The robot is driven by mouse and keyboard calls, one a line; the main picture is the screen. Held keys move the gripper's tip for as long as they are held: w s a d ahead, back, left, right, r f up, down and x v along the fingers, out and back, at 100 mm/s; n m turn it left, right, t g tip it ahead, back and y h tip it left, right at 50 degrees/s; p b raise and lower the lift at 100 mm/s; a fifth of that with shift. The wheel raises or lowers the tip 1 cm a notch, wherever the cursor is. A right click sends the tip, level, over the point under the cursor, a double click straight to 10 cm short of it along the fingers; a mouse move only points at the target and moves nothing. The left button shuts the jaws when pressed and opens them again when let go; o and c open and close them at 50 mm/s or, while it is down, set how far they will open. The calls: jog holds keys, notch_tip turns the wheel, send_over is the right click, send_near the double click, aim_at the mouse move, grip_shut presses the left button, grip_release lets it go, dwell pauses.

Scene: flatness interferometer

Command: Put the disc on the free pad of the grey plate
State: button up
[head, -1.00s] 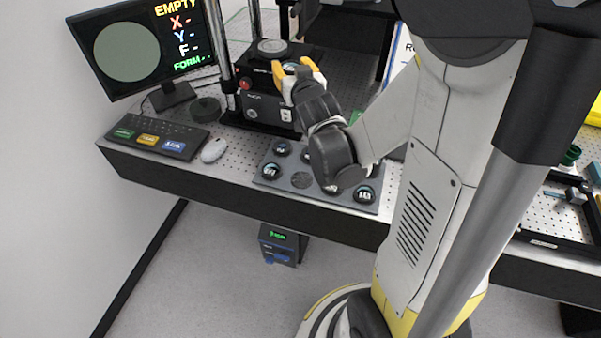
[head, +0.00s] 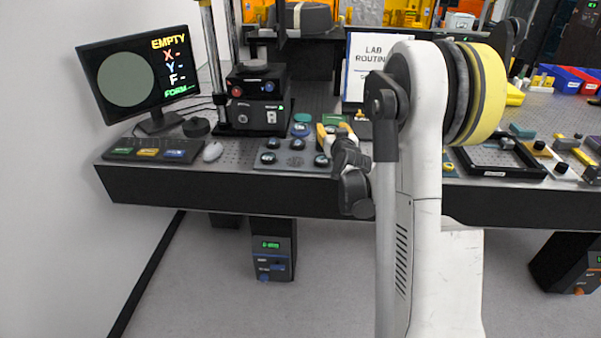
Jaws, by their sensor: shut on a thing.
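The grey plate (head: 283,168) lies near the front edge of the bench, with several dark round discs on it. A flat, darker round pad (head: 295,161) in its front row looks bare. My gripper (head: 331,131), with yellow fingers, is at the plate's back right corner. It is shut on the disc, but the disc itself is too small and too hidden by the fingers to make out. My wrist and forearm cover the plate's right end. I cannot tell the gap between the fingers and the plate.
The black interferometer unit (head: 258,108) stands behind the plate on the left. A monitor (head: 133,78) reads EMPTY. A sign (head: 362,66) stands behind my arm.

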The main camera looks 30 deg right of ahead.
jog(key=b, duration=0.5)
send_over(296, 162)
notch_tip(296, 162, down, 7)
jog(key=shift+a+f, duration=0.1)
jog(key=shift+a, duration=0.05)
notch_tip(296, 162, down, 4)
jog(key=shift+r+b, duration=0.1)
jog(key=shift+b, duration=0.85)
jog(key=shift+r, duration=0.1)
jog(key=o, duration=1.1)
jog(key=shift+o, duration=0.2)
